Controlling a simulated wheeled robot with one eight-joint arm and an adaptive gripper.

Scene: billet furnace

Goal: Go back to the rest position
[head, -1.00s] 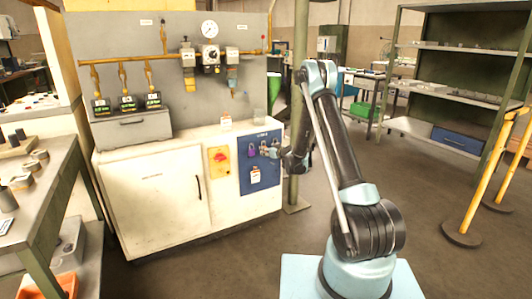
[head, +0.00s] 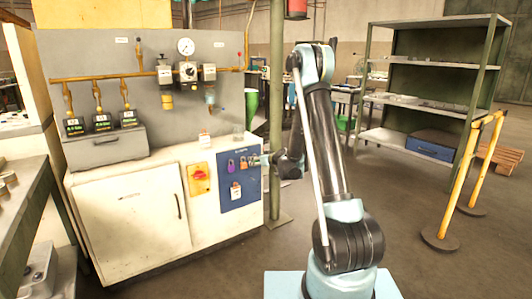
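My gripper (head: 262,161) is at the end of my bent arm, beside the right edge of the blue panel (head: 238,197) on the white cabinet. It is small and partly behind my wrist, so I cannot tell whether its fingers are open or hold anything. A purple padlock (head: 231,166) and an orange one (head: 243,163) hang in the upper part of the panel, left of my gripper. A tag (head: 235,191) hangs below them. I cannot tell whether the gripper touches the panel.
The white cabinet (head: 135,228) carries a grey gauge board (head: 100,62). A green post (head: 276,110) stands close behind my wrist. A workbench (head: 22,205) is at left. Shelving (head: 435,62) and a yellow barrier (head: 462,185) are at right. Floor between them is clear.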

